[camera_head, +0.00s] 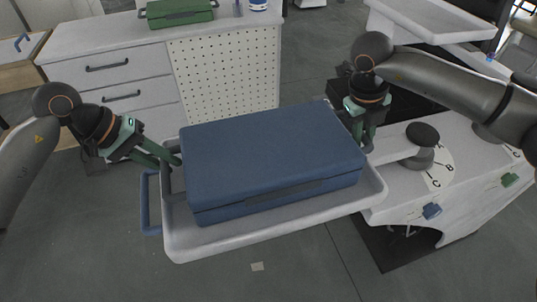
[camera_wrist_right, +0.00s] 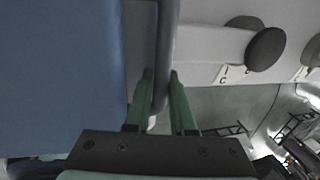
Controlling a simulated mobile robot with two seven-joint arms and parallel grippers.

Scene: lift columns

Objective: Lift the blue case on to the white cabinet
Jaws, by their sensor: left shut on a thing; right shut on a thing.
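The blue case (camera_head: 270,150) lies flat and closed over the white tray (camera_head: 290,233); I cannot tell whether it touches the tray floor. My left gripper (camera_head: 174,160) is shut at the case's left side, by the tray's back-left corner; the part it grips is mostly hidden. My right gripper (camera_head: 367,140) is shut at the case's right side. In the right wrist view its fingers (camera_wrist_right: 160,105) straddle a grey bar (camera_wrist_right: 167,50) beside the case, seemingly its side handle. The white cabinet (camera_head: 110,45) with drawers and a pegboard front stands behind, to the left.
A green case (camera_head: 178,13) and a small container (camera_head: 258,4) are on the cabinet's top, with bare room between the green case and the left edge. A dark round knob (camera_head: 422,134) and a lettered dial (camera_head: 438,172) are right of the tray. A blue handle (camera_head: 150,205) sticks out left.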

